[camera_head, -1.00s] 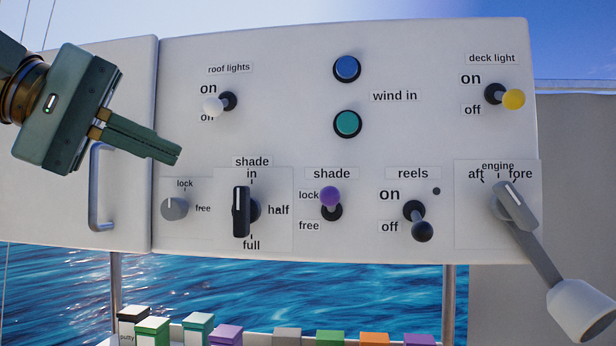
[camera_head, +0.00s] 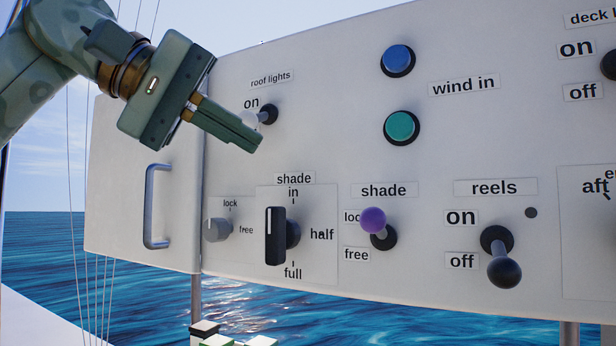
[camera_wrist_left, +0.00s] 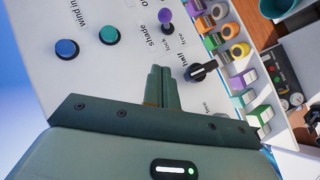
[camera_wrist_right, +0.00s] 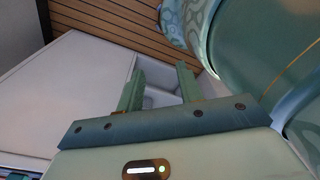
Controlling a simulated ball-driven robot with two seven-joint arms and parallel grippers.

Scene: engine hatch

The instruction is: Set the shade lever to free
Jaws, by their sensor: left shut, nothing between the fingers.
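The shade lever (camera_head: 373,220) has a purple ball knob on a dark base, between a lock label above and a free label below. Its knob points up, beside the lock label and partly covering it. The purple knob also shows at the top of the left wrist view (camera_wrist_left: 165,17). My left gripper (camera_head: 250,143) is shut and empty in front of the roof lights switch, up and left of the shade lever and apart from it. Its closed fingers show in the left wrist view (camera_wrist_left: 161,75). My right gripper (camera_wrist_right: 160,77) is open and empty, away from the panel.
A black shade selector (camera_head: 276,236) and a grey lock/free knob (camera_head: 217,230) sit left of the lever. The reels switch (camera_head: 502,262) is at its right. Blue (camera_head: 397,60) and green (camera_head: 401,127) buttons are above. A handle (camera_head: 154,207) stands out at the left.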

